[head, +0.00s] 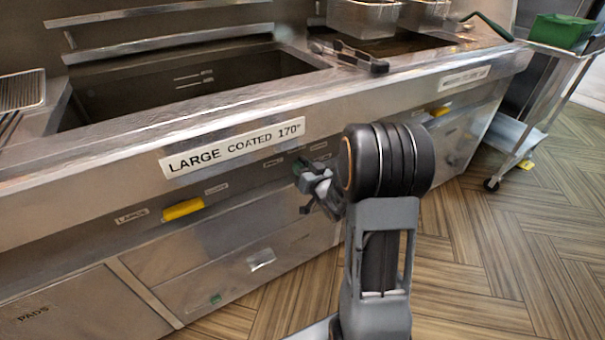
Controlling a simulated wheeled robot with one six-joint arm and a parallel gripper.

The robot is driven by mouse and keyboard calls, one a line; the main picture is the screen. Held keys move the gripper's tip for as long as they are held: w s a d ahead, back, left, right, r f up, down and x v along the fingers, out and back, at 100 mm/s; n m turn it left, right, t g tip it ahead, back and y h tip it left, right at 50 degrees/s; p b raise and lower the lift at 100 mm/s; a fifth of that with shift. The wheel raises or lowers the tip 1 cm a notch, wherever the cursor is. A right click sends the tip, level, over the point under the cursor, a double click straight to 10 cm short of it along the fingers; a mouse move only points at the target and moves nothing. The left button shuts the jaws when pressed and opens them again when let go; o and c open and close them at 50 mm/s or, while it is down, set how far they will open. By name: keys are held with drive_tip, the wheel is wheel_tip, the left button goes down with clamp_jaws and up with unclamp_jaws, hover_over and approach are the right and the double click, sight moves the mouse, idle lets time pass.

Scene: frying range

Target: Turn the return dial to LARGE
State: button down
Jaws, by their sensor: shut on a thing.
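On the fryer's front panel, what appears to be the return dial shows as a small dark green part (299,165), largely hidden behind my gripper. My gripper (311,184) reaches the panel from the right and is shut on this dial. Small labels sit to the left and right of it, too small to read. I cannot tell which way the dial points. Farther left, a yellow handle (183,209) sits between a LARGE label (131,215) and another small label.
A large vat (190,85) lies open above, behind a sign reading LARGE COATED 170° (234,146). A second yellow handle (440,111) is farther right. A cart (540,110) with a green bin (562,32) stands at right.

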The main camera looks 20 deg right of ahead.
drive_tip(key=shift+n+b, duration=0.95)
drive_tip(key=shift+n, duration=0.55)
drive_tip(key=c, duration=1.2)
unclamp_jaws()
drive_tip(key=shift+c, duration=0.2)
